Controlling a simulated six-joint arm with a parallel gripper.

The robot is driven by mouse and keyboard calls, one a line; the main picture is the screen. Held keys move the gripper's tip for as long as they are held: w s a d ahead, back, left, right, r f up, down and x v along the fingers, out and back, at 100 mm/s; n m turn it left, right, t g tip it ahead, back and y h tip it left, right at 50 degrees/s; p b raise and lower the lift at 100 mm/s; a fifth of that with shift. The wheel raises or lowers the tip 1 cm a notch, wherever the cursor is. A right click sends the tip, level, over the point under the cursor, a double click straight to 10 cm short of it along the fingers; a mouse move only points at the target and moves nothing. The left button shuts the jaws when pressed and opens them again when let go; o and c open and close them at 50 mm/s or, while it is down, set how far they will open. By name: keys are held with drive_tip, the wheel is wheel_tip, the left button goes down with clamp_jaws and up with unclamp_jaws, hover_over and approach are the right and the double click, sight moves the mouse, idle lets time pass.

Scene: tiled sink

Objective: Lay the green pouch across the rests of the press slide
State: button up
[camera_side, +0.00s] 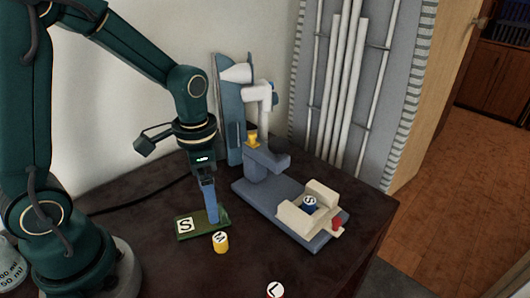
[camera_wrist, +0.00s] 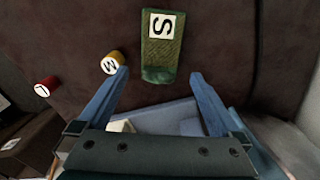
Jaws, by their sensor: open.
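The green pouch (camera_side: 201,228) lies flat on the dark table, with a white S label at one end; it also shows in the wrist view (camera_wrist: 162,60). My gripper (camera_side: 213,220) is open and points down at the unlabelled end of the pouch. In the wrist view my gripper (camera_wrist: 159,74) has a fingertip on each side of that end, with gaps between; contact with the pouch cannot be told. The press slide (camera_side: 293,216) has cream rests on a blue-grey base, right of the pouch. A blue cylinder (camera_side: 310,205) sits between the rests.
A yellow cylinder (camera_side: 221,243) marked M stands close beside the pouch. A red cylinder (camera_wrist: 46,85) marked L stands farther off. The press column (camera_side: 262,165) rises behind the slide. A small red part (camera_side: 337,224) is at the slide's right end.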

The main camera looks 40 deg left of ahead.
sight(201, 218)
drive_tip(key=shift+f, duration=2.25)
drive_tip(key=c, duration=1.4)
drive_tip(key=shift+r, duration=0.15)
